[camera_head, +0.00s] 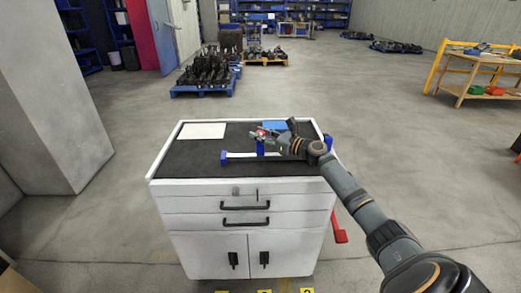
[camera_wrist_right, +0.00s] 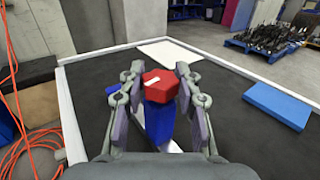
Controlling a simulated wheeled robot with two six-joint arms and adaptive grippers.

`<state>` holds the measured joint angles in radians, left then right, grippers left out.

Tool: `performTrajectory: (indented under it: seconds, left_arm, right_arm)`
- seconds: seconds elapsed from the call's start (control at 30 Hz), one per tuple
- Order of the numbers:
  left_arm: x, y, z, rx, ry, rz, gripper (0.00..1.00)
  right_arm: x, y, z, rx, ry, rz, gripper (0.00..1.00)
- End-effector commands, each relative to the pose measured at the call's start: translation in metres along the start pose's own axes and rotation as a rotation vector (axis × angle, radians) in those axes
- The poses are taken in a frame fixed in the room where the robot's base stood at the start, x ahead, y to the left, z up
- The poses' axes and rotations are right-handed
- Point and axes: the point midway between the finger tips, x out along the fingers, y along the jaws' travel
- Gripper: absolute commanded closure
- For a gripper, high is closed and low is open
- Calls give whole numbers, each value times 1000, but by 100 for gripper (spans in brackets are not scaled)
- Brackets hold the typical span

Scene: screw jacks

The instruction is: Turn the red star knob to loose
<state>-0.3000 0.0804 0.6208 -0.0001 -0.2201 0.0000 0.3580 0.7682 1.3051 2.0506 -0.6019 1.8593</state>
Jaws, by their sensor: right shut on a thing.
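The red star knob (camera_wrist_right: 160,86) sits on top of a blue upright post (camera_wrist_right: 159,128) in the right wrist view, with a small pale mark on its top. It shows as a small red spot (camera_head: 261,132) in the head view. My right gripper (camera_wrist_right: 160,78) has a finger on each side of the knob and is shut on it. In the head view my right gripper (camera_head: 262,138) reaches in from the right over the cabinet top. The post stands at a blue and white bar (camera_head: 238,156). The gripper's palm hides the lower part of the post. My left gripper is not in view.
The white cabinet (camera_head: 190,203) has a dark top. A white sheet (camera_head: 201,131) lies at its back left and a blue flat block (camera_wrist_right: 279,104) at its back. Orange cable (camera_wrist_right: 35,140) lies left in the wrist view. The dark top's left side is mostly clear.

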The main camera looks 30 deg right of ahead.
Motion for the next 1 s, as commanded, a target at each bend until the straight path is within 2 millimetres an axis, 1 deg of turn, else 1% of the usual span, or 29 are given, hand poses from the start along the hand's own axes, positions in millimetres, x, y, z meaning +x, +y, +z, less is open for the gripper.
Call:
performTrajectory:
  seconds: [0.03,0.1,0.4,0.6,1.0]
  left_arm:
    - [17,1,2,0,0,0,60]
    - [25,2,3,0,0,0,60]
    - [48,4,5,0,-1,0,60]
    - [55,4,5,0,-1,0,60]
    - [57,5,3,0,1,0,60]
  right_arm:
    - [0,-2,-7,0,-3,36,98]
    - [0,-2,-6,-1,-2,92,98]
    - [0,-2,-2,-1,-3,273,98]
    - [0,-1,-1,-1,-1,340,98]
    - [-1,1,0,1,1,373,98]
